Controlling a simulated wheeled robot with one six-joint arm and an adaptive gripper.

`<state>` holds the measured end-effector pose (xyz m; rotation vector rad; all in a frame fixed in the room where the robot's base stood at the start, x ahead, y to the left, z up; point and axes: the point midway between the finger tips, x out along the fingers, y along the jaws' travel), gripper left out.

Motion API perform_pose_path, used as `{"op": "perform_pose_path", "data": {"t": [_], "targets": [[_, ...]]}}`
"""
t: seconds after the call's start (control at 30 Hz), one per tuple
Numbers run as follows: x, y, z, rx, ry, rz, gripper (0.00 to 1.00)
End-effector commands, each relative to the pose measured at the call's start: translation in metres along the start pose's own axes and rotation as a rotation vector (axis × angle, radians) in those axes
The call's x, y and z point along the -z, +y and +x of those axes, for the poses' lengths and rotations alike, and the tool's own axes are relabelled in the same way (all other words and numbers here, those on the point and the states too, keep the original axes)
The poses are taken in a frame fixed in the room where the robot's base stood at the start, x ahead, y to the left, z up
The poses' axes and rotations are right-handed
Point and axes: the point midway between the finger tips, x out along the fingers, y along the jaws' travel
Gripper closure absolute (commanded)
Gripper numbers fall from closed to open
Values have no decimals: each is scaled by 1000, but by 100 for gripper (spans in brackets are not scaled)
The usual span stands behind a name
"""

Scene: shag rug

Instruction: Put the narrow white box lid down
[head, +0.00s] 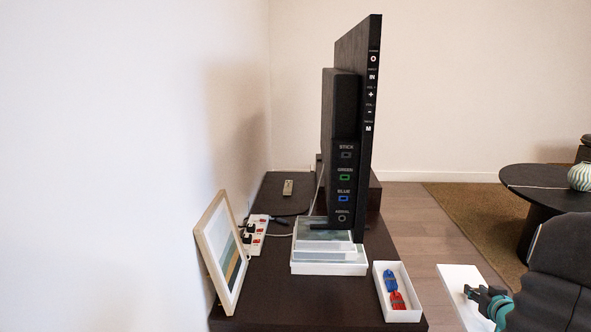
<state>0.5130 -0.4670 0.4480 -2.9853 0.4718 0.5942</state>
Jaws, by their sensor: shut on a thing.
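The narrow white box lid (455,280) shows at the lower right, just off the right side of the dark cabinet. My gripper (472,293) is shut on the lid, near its right side. Part of the lid is hidden behind the gripper and my arm. The lid's lower end runs out of the picture. A narrow open white box (417,315) stands on the cabinet's front right corner, left of the lid. A blue tag (390,281) and a red tag (397,301) lie in it.
A TV (357,130) seen edge-on stands on the dark cabinet (290,307). Under it are stacked books or boxes (328,268). A leaning picture frame (222,250), a power strip (258,235) and a black device (285,193) are to the left. A round black table (535,190) stands right.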

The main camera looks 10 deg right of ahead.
Motion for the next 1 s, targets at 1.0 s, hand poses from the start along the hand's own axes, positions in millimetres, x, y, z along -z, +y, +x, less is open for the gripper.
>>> {"op": "perform_pose_path", "data": {"t": [1.0], "targets": [[-25, -252, 38, -21, -3, 8, 100]]}}
